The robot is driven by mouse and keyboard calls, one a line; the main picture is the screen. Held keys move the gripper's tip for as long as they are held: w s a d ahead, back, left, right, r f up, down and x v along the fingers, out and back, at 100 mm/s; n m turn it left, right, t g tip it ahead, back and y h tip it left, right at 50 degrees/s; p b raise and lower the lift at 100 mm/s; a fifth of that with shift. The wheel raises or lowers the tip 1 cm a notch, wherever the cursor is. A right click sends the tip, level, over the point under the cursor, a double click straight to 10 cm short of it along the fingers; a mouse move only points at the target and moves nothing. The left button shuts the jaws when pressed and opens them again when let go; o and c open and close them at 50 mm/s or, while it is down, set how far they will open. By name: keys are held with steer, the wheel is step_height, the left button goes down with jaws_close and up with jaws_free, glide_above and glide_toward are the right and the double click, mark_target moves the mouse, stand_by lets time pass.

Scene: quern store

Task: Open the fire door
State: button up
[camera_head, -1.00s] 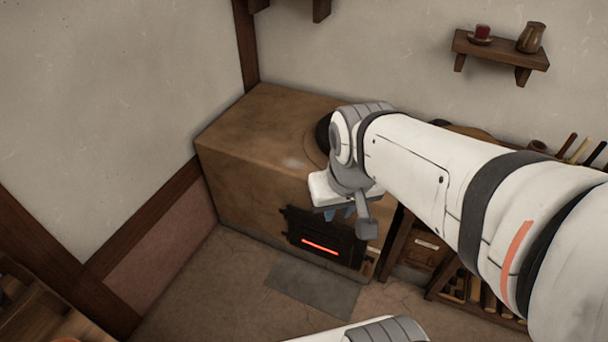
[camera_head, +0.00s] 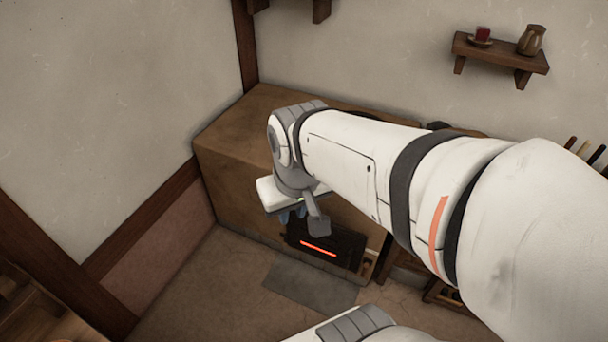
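The fire door (camera_head: 340,246) is a dark metal panel low on the front of the brown clay stove (camera_head: 225,185). A glowing orange slot shows across it, and it looks shut. My gripper (camera_head: 294,216) is in front of the stove, just above the door's upper left part in the picture. Its bluish fingertips show only in part below the white gripper body. Whether they touch the door, and how far apart they are, I cannot tell. My arm and wrist hide the stove's top right and part of the door's upper edge.
A grey slab (camera_head: 310,287) lies on the floor before the door. Wooden furniture (camera_head: 30,310) stands at lower left. Floor left of the slab is clear.

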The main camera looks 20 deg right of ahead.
mark_target(348, 261)
steer(key=w+d+f+n+g+h+b, duration=0.4)
steer(key=d+f+b, duration=0.3)
steer(key=f, duration=0.6)
steer(key=w+d+f+n+g+h+b, duration=0.15)
steer(key=w+d+f+h+b, duration=0.4)
steer(key=f, duration=0.75)
steer(key=w+d+f+n+g+h+b, duration=0.3)
steer(key=w+d+f+b, duration=0.35)
steer(key=f, duration=0.75)
steer(key=w+d+f+n+t+h+b, duration=0.1)
steer(key=d+f+n+t+h+b, duration=0.2)
steer(key=f, duration=0.9)
steer(key=d+f+n+t+h+b, duration=0.15)
steer(key=f+n+b, duration=0.3)
steer(key=f, duration=0.65)
steer(key=w+d+f+n+t+h+b, duration=0.1)
steer(key=f+n+t+b, duration=0.3)
steer(key=f, duration=0.8)
steer(key=shift+m+g, duration=0.3)
steer(key=shift+g, duration=0.1)
steer(key=d+b, duration=0.1)
steer(key=d, duration=0.1)
steer(key=d+b, duration=0.1)
steer(key=d, duration=0.1)
steer(key=w+d+b, duration=0.1)
steer(key=d, duration=0.2)
steer(key=shift+d, duration=0.1)
steer(key=shift+c, duration=0.4)
steer(key=shift+s, duration=0.1)
jaws_close()
